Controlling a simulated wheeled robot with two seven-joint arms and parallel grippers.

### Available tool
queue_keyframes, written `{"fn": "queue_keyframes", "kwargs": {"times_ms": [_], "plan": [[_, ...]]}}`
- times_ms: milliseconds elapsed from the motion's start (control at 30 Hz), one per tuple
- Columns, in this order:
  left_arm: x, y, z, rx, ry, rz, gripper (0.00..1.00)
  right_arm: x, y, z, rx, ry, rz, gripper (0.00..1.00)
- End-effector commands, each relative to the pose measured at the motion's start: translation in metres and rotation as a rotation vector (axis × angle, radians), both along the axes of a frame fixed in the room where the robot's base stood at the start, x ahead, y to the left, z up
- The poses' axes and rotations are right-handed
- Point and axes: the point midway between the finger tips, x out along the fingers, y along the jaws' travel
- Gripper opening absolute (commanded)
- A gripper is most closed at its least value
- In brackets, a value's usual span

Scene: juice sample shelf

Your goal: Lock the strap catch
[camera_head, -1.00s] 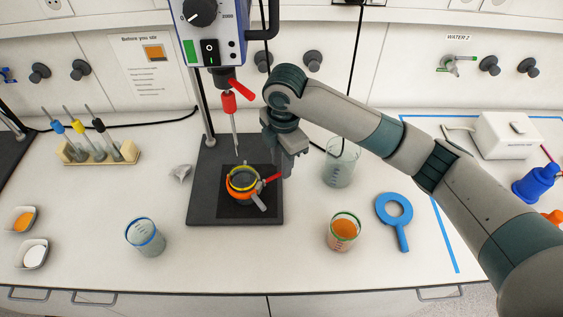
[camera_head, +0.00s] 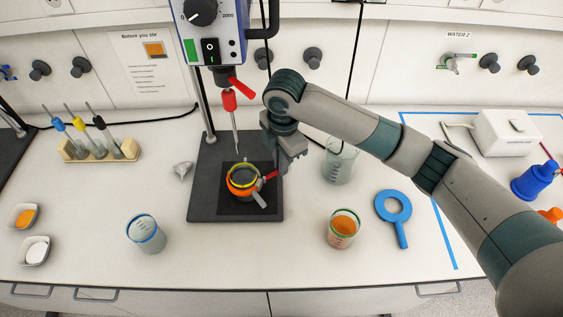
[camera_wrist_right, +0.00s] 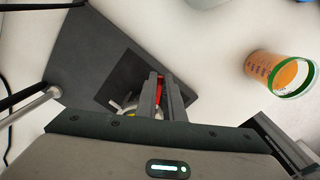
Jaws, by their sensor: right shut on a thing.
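An orange strap (camera_head: 236,190) goes around a vessel with a yellow rim (camera_head: 243,168) on the dark stirrer base (camera_head: 205,190). The strap's red catch lever (camera_head: 270,176) sticks out to the right side. A grey tab (camera_head: 260,200) points down beside it. My right gripper (camera_head: 281,172) is at the lever's outer end. In the right wrist view, its fingers (camera_wrist_right: 165,98) are shut on the red lever (camera_wrist_right: 160,85), and they hide most of it and part of the vessel. I cannot tell whether the catch is fully closed. My left gripper is not in view.
The stirrer's red chuck (camera_head: 229,98) and rod hang above the vessel. An empty beaker (camera_head: 340,160) stands right of my gripper, with a green-rimmed orange-filled beaker (camera_head: 342,232) nearer the front. A blue-rimmed beaker (camera_head: 147,235) stands front left. A blue ring tool (camera_head: 406,222) lies right.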

Motion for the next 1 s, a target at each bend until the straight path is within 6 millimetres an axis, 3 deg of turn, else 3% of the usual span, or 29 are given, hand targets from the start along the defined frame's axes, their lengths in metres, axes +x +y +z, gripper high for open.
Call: {"fn": "queue_keyframes", "kwargs": {"times_ms": [367,1000], "plan": [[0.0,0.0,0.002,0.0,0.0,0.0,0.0,0.008,0.005,0.001,-0.001,0.0,0.159,0.0],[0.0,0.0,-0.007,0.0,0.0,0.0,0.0,0.024,0.03,0.0,0.0,-0.002,0.736,0.0]]}}
